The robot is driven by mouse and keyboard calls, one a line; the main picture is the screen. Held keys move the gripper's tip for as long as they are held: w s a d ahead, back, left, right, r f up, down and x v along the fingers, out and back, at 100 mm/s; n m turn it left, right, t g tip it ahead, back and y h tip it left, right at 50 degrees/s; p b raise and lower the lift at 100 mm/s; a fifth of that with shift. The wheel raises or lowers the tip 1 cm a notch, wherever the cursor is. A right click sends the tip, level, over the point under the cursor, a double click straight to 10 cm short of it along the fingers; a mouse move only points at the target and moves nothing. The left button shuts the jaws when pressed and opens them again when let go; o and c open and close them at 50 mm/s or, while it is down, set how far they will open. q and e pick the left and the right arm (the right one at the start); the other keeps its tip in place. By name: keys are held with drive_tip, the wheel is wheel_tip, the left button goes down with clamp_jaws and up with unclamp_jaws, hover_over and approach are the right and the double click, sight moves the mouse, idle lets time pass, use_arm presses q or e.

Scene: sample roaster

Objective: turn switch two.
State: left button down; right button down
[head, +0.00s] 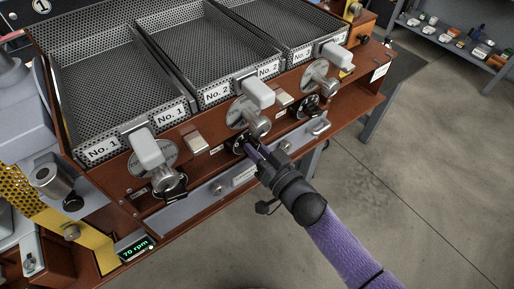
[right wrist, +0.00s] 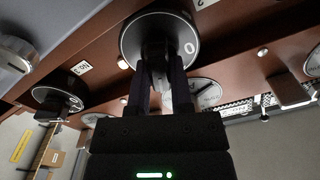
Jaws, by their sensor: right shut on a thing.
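Switch two (head: 240,139) is the middle round black dial on the brown front panel, below the No. 2 tray (head: 217,92). It also shows large in the right wrist view (right wrist: 132,38), with a white 0 mark on its right side. My right gripper (head: 250,147) reaches it from the lower right and is shut on its knob. In the right wrist view both dark fingers (right wrist: 162,68) stand on either side of the knob, which they partly hide. My left gripper is not in view.
Similar black dials sit at station one (head: 174,187) and at the right station (head: 308,107). White-handled levers (head: 147,150) stick out above the dials. A grey drawer front with a handle (head: 320,127) lies below. Open floor (head: 430,170) is at the right.

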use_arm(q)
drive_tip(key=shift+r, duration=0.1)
use_arm(e)
drive_tip(key=shift+n, duration=0.3)
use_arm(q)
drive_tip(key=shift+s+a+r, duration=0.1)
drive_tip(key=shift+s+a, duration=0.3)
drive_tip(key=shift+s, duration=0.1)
use_arm(e)
drive_tip(key=n, duration=1.6)
drive_tip(key=shift+s+a+f+n, duration=0.15)
drive_tip(key=shift+s+a+n, duration=0.1)
drive_tip(key=shift+n, duration=0.15)
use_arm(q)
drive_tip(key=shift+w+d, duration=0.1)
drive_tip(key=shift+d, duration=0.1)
